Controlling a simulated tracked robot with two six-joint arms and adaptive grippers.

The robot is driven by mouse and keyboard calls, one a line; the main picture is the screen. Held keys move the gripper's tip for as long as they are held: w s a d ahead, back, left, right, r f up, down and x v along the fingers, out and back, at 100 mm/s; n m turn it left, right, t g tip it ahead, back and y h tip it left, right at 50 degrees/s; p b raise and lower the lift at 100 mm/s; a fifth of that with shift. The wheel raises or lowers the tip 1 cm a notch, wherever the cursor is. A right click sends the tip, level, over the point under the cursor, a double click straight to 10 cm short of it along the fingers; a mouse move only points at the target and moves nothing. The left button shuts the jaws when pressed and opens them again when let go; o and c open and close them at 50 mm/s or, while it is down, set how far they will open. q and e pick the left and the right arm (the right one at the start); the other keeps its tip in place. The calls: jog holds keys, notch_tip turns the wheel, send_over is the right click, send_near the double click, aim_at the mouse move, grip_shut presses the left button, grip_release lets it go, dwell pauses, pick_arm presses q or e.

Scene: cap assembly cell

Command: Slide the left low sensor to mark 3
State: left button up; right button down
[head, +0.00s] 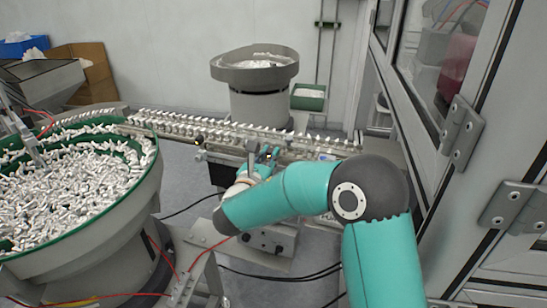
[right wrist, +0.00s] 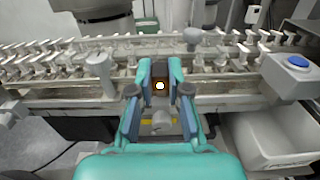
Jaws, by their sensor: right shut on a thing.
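My right gripper (head: 268,153) reaches the front side of the feeder rail (head: 310,145). In the right wrist view its two fingers (right wrist: 160,72) are shut on a small dark part with a glowing orange-white light, which I take to be the low sensor (right wrist: 160,86). The sensor is at the front of the rail, mostly hidden between the fingers. A small yellow strip (right wrist: 147,122) shows below it. I cannot make out any numbered mark. My left gripper is not in view.
A grey post (right wrist: 100,72) stands left of the fingers. A blue button (right wrist: 298,61) on a grey box and a white bin (right wrist: 275,140) are to the right. White caps line the rail. A large bowl (head: 150,190) of white parts is at left.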

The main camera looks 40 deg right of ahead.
jog(key=c, duration=1.1)
grip_release()
jog(key=shift+w+a, duration=0.25)
jog(key=shift+s+d, duration=0.1)
jog(key=v, duration=1.2)
jog(key=shift+f, duration=0.1)
